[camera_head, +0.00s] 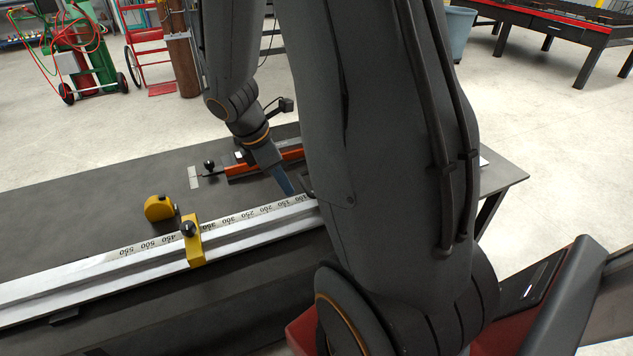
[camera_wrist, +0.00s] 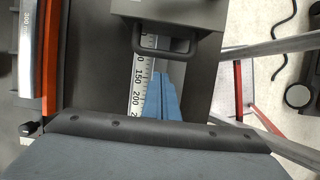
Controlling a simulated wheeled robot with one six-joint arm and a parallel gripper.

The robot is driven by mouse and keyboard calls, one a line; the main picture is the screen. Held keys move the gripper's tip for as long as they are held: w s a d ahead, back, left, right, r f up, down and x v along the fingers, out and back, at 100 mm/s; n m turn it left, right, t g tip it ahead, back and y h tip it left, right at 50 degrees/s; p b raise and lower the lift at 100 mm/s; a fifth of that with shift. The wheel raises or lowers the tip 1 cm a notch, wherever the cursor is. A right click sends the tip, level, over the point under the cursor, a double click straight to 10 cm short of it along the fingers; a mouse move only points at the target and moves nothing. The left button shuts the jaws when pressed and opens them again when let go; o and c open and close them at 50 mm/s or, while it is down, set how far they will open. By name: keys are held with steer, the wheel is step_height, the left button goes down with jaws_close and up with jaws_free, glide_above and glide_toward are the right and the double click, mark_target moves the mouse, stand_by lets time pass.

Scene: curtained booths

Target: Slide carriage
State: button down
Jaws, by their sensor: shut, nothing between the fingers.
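A long pale metal rail (camera_head: 100,272) with a printed scale lies along the dark bench. A yellow stop (camera_head: 194,248) with a black knob straddles the rail near the 400 mark. A dark grey block with a handle (camera_wrist: 165,46), seemingly the carriage, sits over the scale at the top of the wrist view; in the head view my arm hides most of it. My gripper (camera_head: 288,190) points down at the rail's far side, its blue fingers together and empty. In the wrist view the fingertips (camera_wrist: 162,76) are beside the scale near 150, just short of the handle; contact is unclear.
A yellow tape measure (camera_head: 159,207) stands behind the rail. An orange and grey tool (camera_head: 292,154) lies on the bench behind my gripper, with a small pale plate (camera_head: 193,177) to its left. The bench's left part behind the rail is clear.

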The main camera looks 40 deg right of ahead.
mark_target(304, 183)
stand_by(0.4)
steer(key=shift+s+d+p, duration=0.25)
steer(key=shift+d, duration=0.55)
steer(key=shift+s+d+p, duration=0.2)
steer(key=shift+d+p, duration=0.05)
steer(key=shift+d, duration=0.55)
steer(key=shift+s+d+p, duration=0.25)
steer(key=shift+d, duration=0.55)
steer(key=shift+d, duration=0.15)
steer(key=shift+s+d+p, duration=0.3)
steer(key=shift+d+p, duration=0.05)
steer(key=shift+d, duration=0.45)
steer(key=shift+s+d+p, duration=0.15)
steer(key=shift+d+p, duration=0.15)
steer(key=shift+d, duration=0.3)
steer(key=shift+a, duration=0.25)
stand_by(0.3)
steer(key=shift+w+a, duration=0.2)
steer(key=shift+a, duration=0.15)
steer(key=shift+w+a, duration=0.1)
steer(key=shift+a, duration=0.3)
steer(key=shift+r, duration=0.1)
